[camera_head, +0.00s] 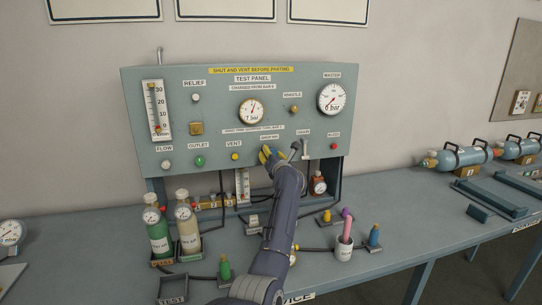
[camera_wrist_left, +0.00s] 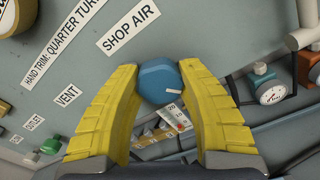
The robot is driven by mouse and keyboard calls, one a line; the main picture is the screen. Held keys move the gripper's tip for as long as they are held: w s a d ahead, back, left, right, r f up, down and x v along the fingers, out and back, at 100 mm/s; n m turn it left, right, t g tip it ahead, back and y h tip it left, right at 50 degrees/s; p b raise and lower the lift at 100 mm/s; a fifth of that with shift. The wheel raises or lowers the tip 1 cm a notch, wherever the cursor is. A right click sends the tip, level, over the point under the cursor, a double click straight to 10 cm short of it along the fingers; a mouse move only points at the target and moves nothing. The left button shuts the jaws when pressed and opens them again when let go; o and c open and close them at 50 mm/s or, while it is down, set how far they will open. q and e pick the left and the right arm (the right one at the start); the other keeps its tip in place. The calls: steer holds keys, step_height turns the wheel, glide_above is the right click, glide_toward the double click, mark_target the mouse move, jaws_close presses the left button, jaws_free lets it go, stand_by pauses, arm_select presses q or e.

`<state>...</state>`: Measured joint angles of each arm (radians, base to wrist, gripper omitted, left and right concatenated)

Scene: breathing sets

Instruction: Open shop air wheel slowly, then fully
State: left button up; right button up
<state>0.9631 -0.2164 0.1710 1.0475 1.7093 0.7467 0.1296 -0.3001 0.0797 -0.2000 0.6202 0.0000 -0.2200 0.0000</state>
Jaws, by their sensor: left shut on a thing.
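The shop air wheel (camera_wrist_left: 160,82) is a small round blue knob with a pale mark, under the SHOP AIR label (camera_wrist_left: 129,34) in the left wrist view. My left gripper (camera_wrist_left: 162,88) has its yellow fingers shut on the wheel, one on each side. In the head view my left gripper (camera_head: 268,156) is at the lower middle of the grey-green test panel (camera_head: 220,110); it hides the wheel there. How far the wheel is turned cannot be told. My right gripper is not in view.
The panel carries a round gauge (camera_head: 251,111), a MASTER gauge (camera_head: 332,97), a flow tube (camera_head: 157,110) and a green outlet knob (camera_head: 199,161). Bottles (camera_head: 157,232) stand at the left. A pink-topped cylinder (camera_head: 345,236) stands at the right. The bench (camera_head: 410,220) has free room further right.

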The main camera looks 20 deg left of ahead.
arm_select(q)
steer(key=n, duration=0.2)
steer(key=f+n, duration=0.1)
steer(key=n, duration=0.1)
steer(key=shift+a+n, duration=0.15)
steer(key=shift+n, duration=0.25)
steer(key=n, duration=0.3)
steer(key=shift+n, duration=0.3)
steer(key=n, duration=0.4)
steer(key=shift+d, duration=0.25)
steer(key=n, duration=0.4)
steer(key=shift+w+d, duration=0.1)
steer(key=n, duration=0.6)
steer(key=shift+d+r, duration=0.15)
steer(key=shift+r, duration=0.05)
steer(key=n, duration=0.3)
steer(key=shift+d+r+n, duration=0.1)
steer(key=shift+r+n, duration=0.1)
steer(key=shift+n, duration=0.2)
steer(key=shift+r+n, duration=0.25)
steer(key=shift+n, duration=0.15)
